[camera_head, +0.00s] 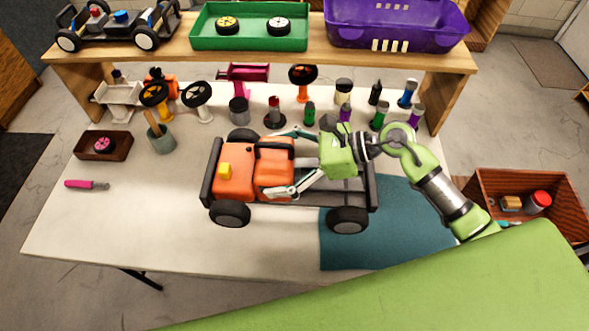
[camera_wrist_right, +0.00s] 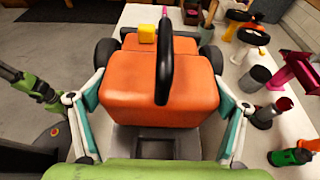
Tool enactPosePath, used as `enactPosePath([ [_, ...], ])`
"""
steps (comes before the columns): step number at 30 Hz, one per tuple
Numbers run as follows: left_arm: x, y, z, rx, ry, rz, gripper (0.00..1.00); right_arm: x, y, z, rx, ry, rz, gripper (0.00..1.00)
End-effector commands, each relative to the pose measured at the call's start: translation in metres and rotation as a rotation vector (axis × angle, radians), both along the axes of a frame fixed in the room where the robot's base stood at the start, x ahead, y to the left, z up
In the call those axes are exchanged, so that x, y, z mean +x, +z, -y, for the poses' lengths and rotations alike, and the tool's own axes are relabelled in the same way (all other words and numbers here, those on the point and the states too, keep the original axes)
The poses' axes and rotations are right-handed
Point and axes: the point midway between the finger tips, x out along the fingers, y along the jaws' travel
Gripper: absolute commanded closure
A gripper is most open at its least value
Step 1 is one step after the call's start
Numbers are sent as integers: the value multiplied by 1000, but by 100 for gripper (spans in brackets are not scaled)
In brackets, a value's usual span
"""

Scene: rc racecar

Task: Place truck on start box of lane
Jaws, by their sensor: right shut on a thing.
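The truck (camera_head: 230,178) has orange seats, black frame rails, dark wheels and a grey rear bed. It sits at mid-table, level, with its rear end over the blue-green mat (camera_head: 400,240). I cannot tell whether its wheels touch the surface. My right gripper (camera_head: 281,162) is shut on the truck, one finger on each side of the orange seat block (camera_wrist_right: 160,85). No marked lane or start box can be made out. A green arm end, seemingly my left gripper (camera_wrist_right: 45,95), shows at the left edge of the right wrist view; its jaws are unclear.
Wheels, steering wheels and small bottles (camera_head: 309,113) crowd the table behind the truck. A shelf above holds a green tray (camera_head: 250,42), a purple basket (camera_head: 400,30) and another chassis (camera_head: 115,28). A pink-handled tool (camera_head: 86,185) lies left. The front left tabletop is clear.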

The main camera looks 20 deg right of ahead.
Motion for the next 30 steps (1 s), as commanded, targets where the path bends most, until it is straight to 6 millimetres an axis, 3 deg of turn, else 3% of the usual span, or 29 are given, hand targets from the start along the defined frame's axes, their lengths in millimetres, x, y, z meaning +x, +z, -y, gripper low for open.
enactPosePath([
  [3, 2, -18, -1, 0, 1, 2, 53, 17, -20, -12, 10, -2, 7, 64],
  [9, 2, -33, -1, 1, 2, 3, 53, 33, -42, -24, 9, 0, 8, 64],
  [17, 2, -39, -1, 1, 2, 3, 53, 41, -51, -28, 8, -1, 8, 64],
  [25, 2, -58, -1, 1, 2, 3, 53, 45, -84, -32, 10, -1, 4, 64],
  [30, 2, -58, -1, 1, 2, 3, 53, 45, -87, -31, 7, -1, 7, 64],
])
